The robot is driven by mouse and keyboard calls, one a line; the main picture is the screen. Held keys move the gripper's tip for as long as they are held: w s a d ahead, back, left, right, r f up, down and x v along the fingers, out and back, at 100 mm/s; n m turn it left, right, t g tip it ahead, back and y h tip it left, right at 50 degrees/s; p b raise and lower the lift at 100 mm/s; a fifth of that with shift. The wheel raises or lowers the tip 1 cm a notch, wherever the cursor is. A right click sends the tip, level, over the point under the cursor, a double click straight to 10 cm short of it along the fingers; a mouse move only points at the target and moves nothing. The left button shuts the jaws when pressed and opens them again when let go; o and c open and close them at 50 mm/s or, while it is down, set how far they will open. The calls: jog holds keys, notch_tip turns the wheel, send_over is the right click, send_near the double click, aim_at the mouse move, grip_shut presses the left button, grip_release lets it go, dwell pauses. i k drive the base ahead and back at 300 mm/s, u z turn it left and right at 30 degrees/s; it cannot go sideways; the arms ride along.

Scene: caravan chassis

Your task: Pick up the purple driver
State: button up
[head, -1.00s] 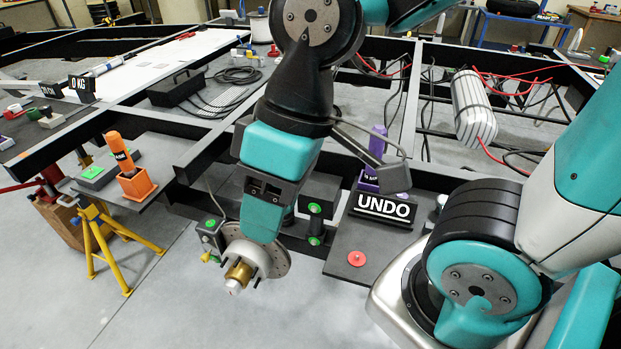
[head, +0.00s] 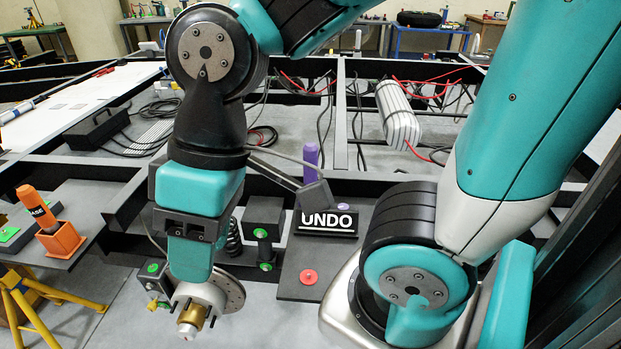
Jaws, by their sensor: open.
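The purple driver (head: 311,154) stands upright behind the black UNDO sign (head: 326,222). Its upper part shows; a dark part on my wrist hides its lower end and its holder. My gripper (head: 190,272) hangs downward at the end of my arm, left of the driver and lower in the picture, apart from it. It is open and seen nearly edge-on, so the gap between its fingers hardly shows. It overlaps the brake disc and hub in the picture, and I cannot tell whether it is close to them.
An orange driver (head: 37,208) stands in an orange holder (head: 62,241) at the left. A grey plate with a red button (head: 308,277) lies before the sign. The brake disc (head: 231,292), black chassis rails and a striped white tank (head: 398,112) are around.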

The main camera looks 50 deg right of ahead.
aim_at(309, 150)
jog(key=u, duration=1.05)
jog(key=i, duration=1)
jog(key=z, duration=2.6)
